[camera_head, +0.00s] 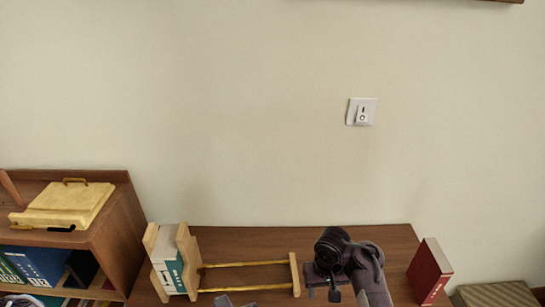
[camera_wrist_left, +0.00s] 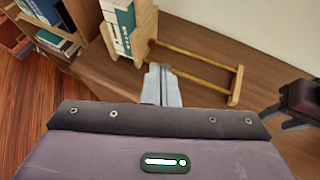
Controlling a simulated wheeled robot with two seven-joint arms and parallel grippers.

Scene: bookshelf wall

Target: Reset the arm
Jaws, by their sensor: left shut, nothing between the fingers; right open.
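My right arm comes in from the lower right in the head view. Its dark gripper (camera_head: 322,284) is open and empty above the wooden top, just right of the wooden book rack (camera_head: 245,288). It also shows at the right edge of the left wrist view (camera_wrist_left: 290,112). My left gripper (camera_wrist_left: 161,86) is shut and empty in the left wrist view, close to the near side of the rack. Only its grey tip (camera_head: 224,300) shows at the bottom edge of the head view. White and teal books (camera_head: 171,267) stand at the rack's left end.
A red book (camera_head: 430,270) stands upright at the right end of the wooden top (camera_head: 350,232). At the left is a bookshelf (camera_head: 125,235) with a yellow case (camera_head: 65,203) on top. A white switch (camera_head: 361,111) is on the wall. A striped box (camera_head: 495,295) is at the lower right.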

